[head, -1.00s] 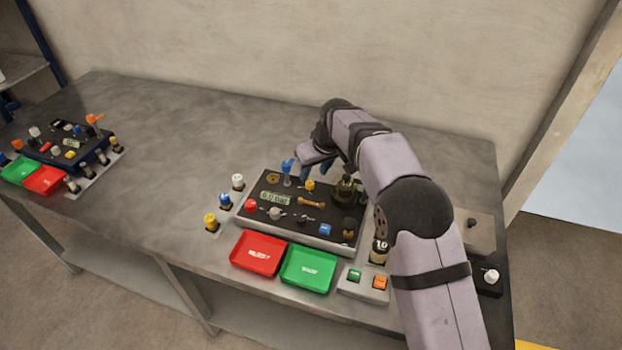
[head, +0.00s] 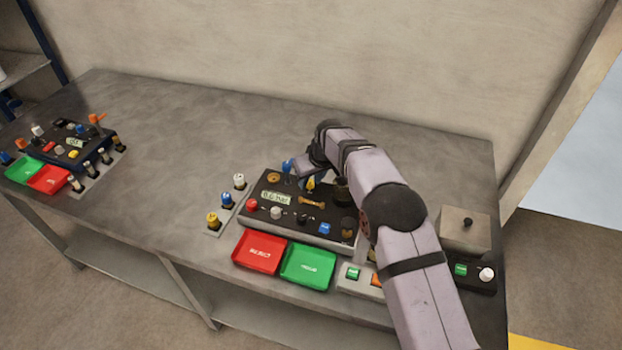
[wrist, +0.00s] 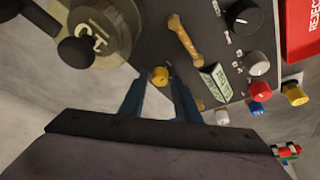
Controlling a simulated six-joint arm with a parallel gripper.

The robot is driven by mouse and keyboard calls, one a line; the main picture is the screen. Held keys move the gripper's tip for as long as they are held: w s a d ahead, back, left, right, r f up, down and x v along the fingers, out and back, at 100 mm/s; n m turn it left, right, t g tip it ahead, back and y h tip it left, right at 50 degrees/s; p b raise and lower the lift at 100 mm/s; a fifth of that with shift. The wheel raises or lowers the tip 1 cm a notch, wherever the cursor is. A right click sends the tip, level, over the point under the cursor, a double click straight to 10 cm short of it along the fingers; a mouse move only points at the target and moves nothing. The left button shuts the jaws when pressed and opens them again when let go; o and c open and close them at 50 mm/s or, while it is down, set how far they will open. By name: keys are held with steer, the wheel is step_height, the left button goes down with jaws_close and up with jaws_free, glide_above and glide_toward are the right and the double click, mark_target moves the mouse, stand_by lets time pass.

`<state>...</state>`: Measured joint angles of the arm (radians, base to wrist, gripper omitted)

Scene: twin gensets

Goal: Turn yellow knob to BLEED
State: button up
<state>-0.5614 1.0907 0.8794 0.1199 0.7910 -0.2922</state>
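The small yellow knob (head: 310,185) sits near the back of the right-hand black panel (head: 262,229), beside a brass-coloured lever (head: 312,201). In the wrist view the yellow knob (wrist: 159,77) lies between the tips of my gripper's two dark blue fingers (wrist: 161,82). My gripper (head: 316,179) is over the back of the panel, reaching down at the knob. The fingers stand apart, one on each side of the knob; I cannot tell whether they touch it. The knob's pointer and the BLEED marking cannot be made out.
A blue-topped toggle (head: 287,166) stands left of my gripper. A dark round fitting (wrist: 100,30) is close by in the wrist view. Red (head: 259,252) and green (head: 308,265) trays lie in front. A second panel (head: 68,146) is far left. The bench middle is clear.

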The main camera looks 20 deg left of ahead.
jaws_close()
steer(key=shift+m, duration=0.4)
steer(key=shift+a+m+t+h+b, duration=0.1)
steer(key=shift+m+t+h+b, duration=0.4)
steer(key=shift+m, duration=0.5)
steer(key=m+h+b, duration=0.1)
steer(key=m, duration=0.2)
steer(key=shift+a, duration=0.15)
steer(key=m+p, duration=0.1)
steer(key=m, duration=0.1)
steer(key=m+h, duration=0.1)
steer(key=m, duration=0.1)
steer(key=shift+s+r+h+p, duration=0.1)
steer(key=shift+h+p, duration=0.2)
steer(key=shift+p, duration=0.05)
steer(key=shift+m, duration=0.4)
